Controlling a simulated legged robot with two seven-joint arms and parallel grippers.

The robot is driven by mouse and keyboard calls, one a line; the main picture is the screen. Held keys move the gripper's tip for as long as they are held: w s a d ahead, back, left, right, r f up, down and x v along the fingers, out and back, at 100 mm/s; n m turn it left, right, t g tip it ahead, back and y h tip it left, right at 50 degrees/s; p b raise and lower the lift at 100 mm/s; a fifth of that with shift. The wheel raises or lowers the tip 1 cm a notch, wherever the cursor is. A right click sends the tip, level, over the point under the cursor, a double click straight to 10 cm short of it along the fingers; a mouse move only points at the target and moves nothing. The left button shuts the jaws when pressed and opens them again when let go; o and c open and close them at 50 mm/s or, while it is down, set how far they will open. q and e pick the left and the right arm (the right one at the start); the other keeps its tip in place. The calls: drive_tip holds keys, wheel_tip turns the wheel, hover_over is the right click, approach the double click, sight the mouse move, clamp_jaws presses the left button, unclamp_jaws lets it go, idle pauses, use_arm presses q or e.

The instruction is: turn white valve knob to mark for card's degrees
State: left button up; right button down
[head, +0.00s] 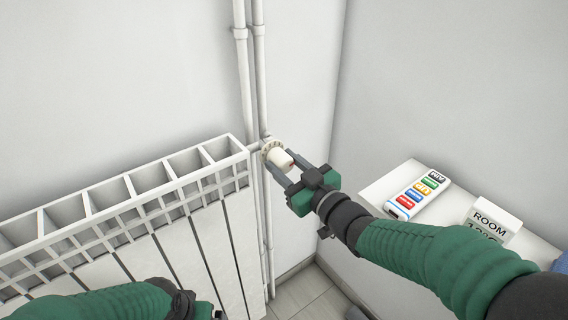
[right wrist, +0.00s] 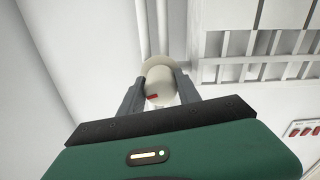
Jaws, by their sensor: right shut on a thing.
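The white valve knob (head: 282,160) sticks out from the pipe at the right end of the radiator. My right gripper (head: 285,170) is shut on it, one finger on each side. In the right wrist view the knob (right wrist: 159,85) sits between the fingers, with a red mark low on its left side. A pale collar (right wrist: 154,65) shows behind it; no scale can be read there. The card (head: 492,222) stands on the white shelf and reads "ROOM" with a figure like 18° below, partly hidden by my right arm. My left arm is at the bottom; its gripper fingers are not visible.
The white radiator (head: 120,205) fills the left side. Vertical pipes (head: 250,70) run up the wall behind the knob. On the white shelf (head: 385,185) at right lies a white panel (head: 418,195) with coloured labels. Walls meet in a corner close by.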

drive_tip(key=n+b, duration=0.4)
drive_tip(key=n, duration=0.2)
drive_tip(key=shift+b, duration=0.4)
drive_tip(key=n+b, duration=0.5)
drive_tip(key=n, duration=0.1)
drive_tip(key=shift+f+n, duration=0.1)
drive_tip(key=shift+n, duration=0.2)
drive_tip(key=n+b, duration=0.5)
drive_tip(key=n, duration=0.1)
drive_tip(key=n+b, duration=0.3)
drive_tip(key=n, duration=0.2)
drive_tip(key=shift+a+f, duration=0.1)
drive_tip(key=c, duration=0.9)
unclamp_jaws()
drive_tip(key=shift+o, duration=0.2)
drive_tip(key=shift+r, duration=0.2)
